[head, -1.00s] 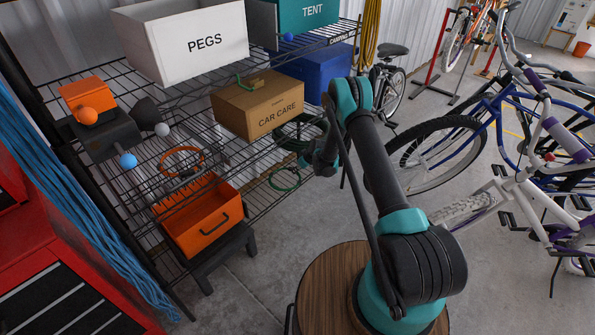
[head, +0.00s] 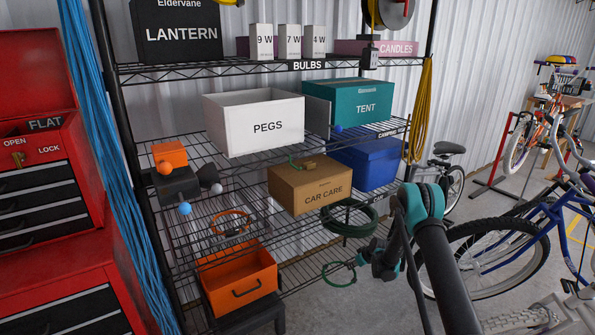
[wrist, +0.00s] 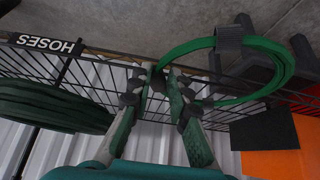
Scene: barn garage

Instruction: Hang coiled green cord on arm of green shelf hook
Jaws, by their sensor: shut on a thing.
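My gripper (head: 366,262) is at the front right of the wire shelf, below and right of the CAR CARE box. It is shut on the coiled green cord (head: 336,272), a thin bright green ring that hangs out to its left. In the wrist view the coil (wrist: 290,70) has a grey band around it, and its near edge runs to the fingertips (wrist: 160,82). A small green hook-shaped piece (head: 293,161) shows at the top of the CAR CARE box, beside a brass-coloured block. I cannot tell what it is fixed to.
A thicker dark green hose coil (head: 349,232) lies on the shelf just above my gripper; it also shows in the wrist view (wrist: 50,105). The CAR CARE box (head: 322,197), an orange bin (head: 260,268) and bicycles (head: 490,245) stand around.

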